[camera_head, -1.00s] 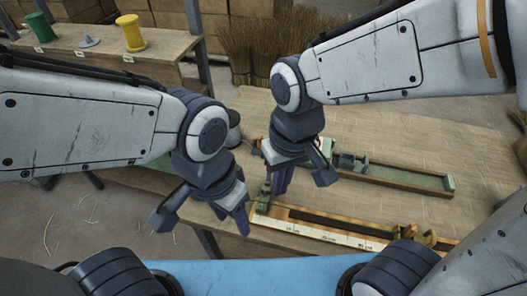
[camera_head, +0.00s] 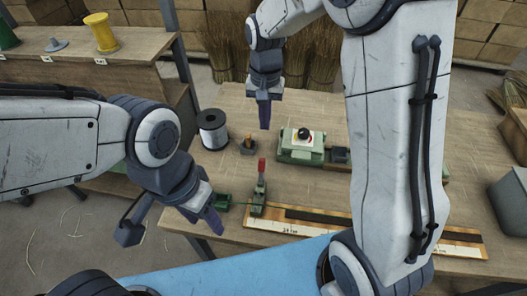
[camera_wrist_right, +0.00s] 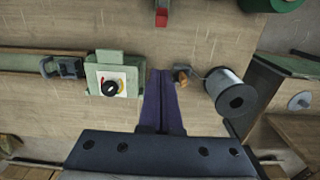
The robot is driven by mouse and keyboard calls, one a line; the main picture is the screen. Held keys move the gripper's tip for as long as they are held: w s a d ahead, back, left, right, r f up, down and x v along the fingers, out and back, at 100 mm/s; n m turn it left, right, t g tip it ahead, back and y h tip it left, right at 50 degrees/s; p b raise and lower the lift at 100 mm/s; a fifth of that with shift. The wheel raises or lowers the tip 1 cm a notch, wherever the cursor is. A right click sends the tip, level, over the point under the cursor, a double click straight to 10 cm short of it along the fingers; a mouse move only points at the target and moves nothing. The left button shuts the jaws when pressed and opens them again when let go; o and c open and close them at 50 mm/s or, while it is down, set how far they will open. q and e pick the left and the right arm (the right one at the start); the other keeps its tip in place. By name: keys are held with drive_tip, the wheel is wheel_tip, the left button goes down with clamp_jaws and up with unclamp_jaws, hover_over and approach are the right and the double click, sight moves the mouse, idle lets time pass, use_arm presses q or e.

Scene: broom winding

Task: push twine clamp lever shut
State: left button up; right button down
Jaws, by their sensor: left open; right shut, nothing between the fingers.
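The twine clamp (camera_head: 257,201) is a small green block near the front edge of the bench, at the left end of a ruled strip. Its red-tipped lever (camera_head: 262,167) stands about upright. In the right wrist view the red lever tip (camera_wrist_right: 161,17) shows at the top edge. My right gripper (camera_head: 265,125) points down above the bench, behind the clamp and apart from it; its purple fingers (camera_wrist_right: 161,75) are shut and empty. My left gripper (camera_head: 215,225) is open at the bench's front edge, left of the clamp. Its finger gap is hard to see.
A wire spool (camera_head: 213,128) and a small wooden-topped piece (camera_head: 247,145) stand left of my right gripper. A green box with a dial (camera_head: 303,146) stands to its right. The ruled strip (camera_head: 300,228) runs right along the front. A grey bin (camera_head: 510,200) is far right.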

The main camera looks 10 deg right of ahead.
sight(262, 165)
drive_tip(key=s+a+f+p, duration=0.1)
drive_tip(key=s+f, duration=0.3)
drive_tip(key=f, duration=0.4)
drive_tip(key=shift+a+f+p, duration=0.25)
drive_tip(key=shift+p, duration=0.25)
